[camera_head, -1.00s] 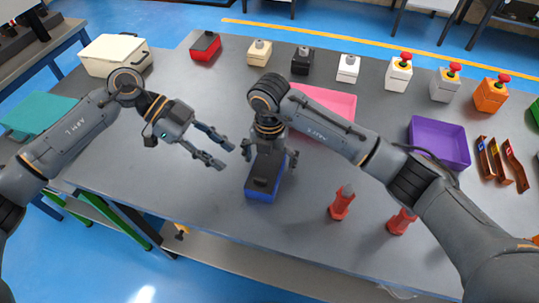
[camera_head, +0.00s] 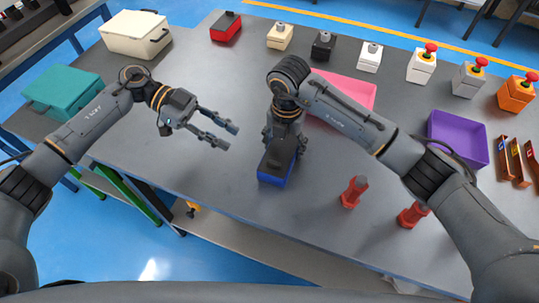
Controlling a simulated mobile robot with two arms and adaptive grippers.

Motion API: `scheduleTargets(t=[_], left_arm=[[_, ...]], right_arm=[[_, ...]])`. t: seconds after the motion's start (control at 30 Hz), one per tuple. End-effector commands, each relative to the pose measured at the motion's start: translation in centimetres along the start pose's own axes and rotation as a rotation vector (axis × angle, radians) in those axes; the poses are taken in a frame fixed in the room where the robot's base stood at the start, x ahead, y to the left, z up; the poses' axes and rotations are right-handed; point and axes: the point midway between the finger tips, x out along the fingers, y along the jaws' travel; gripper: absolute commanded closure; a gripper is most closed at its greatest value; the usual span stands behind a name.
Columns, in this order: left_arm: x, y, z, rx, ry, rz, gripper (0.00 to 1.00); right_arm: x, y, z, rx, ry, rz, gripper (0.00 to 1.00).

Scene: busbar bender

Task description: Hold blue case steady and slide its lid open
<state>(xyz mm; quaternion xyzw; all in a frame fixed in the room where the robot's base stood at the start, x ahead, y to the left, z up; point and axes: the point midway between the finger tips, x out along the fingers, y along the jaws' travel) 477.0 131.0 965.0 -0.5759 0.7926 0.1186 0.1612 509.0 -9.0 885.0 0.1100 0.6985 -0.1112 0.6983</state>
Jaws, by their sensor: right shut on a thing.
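The blue case (camera_head: 273,181) has a dark top and lies near the front edge of the grey table, below the middle of the view. My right gripper (camera_head: 284,146) points down over its far end. Its fingers sit close together there and are shut on the case; the gripper hides part of the far end, so I cannot tell exactly where they touch. The dark lid (camera_head: 279,160) appears to cover the top. My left gripper (camera_head: 231,137) is open and empty, to the left of the case and apart from it, above the table.
A pink tray (camera_head: 343,96) lies behind my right arm. Two red posts (camera_head: 354,191) (camera_head: 413,214) stand right of the case. A purple tray (camera_head: 458,137) lies further right. Several button boxes line the back. The table left of the case is clear.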

Motion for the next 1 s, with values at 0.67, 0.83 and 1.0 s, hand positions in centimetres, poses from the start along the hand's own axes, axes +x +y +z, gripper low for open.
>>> scheduleTargets(t=[0.67,0.83,1.0], left_arm=[[10.8,0.0,-0.1,0.002,0.013,0.001,0.68],[11.7,0.0,-0.1,0.003,0.011,-0.001,0.68],[11.8,0.0,-0.1,0.003,0.011,-0.001,0.68]], right_arm=[[0.0,0.0,0.0,0.000,0.000,0.000,0.69],[0.0,0.0,0.0,0.001,0.000,0.000,0.69],[0.0,0.0,0.0,0.001,0.000,0.000,0.69]])
